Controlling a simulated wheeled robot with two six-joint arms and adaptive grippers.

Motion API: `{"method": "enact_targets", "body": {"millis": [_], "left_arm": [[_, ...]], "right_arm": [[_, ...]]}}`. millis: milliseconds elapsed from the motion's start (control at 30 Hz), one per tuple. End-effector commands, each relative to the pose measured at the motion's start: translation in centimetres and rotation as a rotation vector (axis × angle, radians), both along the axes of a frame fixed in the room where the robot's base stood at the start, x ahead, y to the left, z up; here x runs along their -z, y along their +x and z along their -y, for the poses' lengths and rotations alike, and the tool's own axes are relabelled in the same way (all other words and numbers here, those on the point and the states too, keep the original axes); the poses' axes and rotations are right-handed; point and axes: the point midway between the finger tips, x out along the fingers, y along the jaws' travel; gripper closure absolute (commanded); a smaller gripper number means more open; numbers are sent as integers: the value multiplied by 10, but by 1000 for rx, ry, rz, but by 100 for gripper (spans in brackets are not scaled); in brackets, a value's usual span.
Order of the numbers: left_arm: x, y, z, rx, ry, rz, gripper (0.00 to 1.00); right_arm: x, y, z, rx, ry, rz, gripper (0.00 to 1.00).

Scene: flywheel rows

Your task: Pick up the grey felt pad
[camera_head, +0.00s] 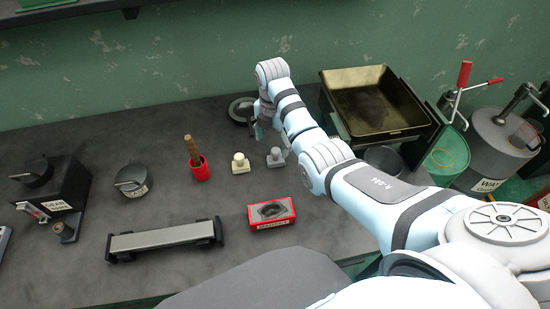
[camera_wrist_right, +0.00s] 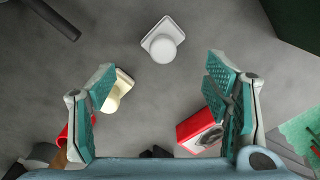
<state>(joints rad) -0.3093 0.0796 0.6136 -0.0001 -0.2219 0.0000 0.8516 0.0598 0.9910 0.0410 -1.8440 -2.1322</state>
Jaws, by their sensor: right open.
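The grey felt pad (camera_head: 275,157), a small pale grey square base with a round knob, stands on the dark bench in the head view. In the right wrist view it (camera_wrist_right: 163,45) lies ahead of the fingertips, between their lines and apart from them. A similar cream pad (camera_head: 240,162) stands just left of it; in the wrist view the cream one (camera_wrist_right: 118,90) is partly behind the left-hand finger. My right gripper (camera_head: 271,136) is open and empty above the bench close to the grey pad; its teal-lined fingers (camera_wrist_right: 158,80) are spread wide. My left gripper is not in view.
A red pot with a wooden handle (camera_head: 199,170) stands left of the pads, and a red tin (camera_head: 270,224) in front. A dark round dish (camera_head: 240,110) lies behind. A brass-coloured tray (camera_head: 375,125) is at the right. Bare bench (camera_head: 90,125) lies at the back left.

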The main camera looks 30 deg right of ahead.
Motion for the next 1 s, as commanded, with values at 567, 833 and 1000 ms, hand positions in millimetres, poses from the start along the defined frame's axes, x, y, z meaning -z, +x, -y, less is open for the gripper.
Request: {"method": "enact_targets", "body": {"millis": [567,833,1000], "left_arm": [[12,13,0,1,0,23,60],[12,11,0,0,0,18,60],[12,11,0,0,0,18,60]], "right_arm": [[73,-2,7,-5,0,1,30],[72,-2,7,-5,0,1,58],[73,-3,7,-5,-1,-1,78]]}}
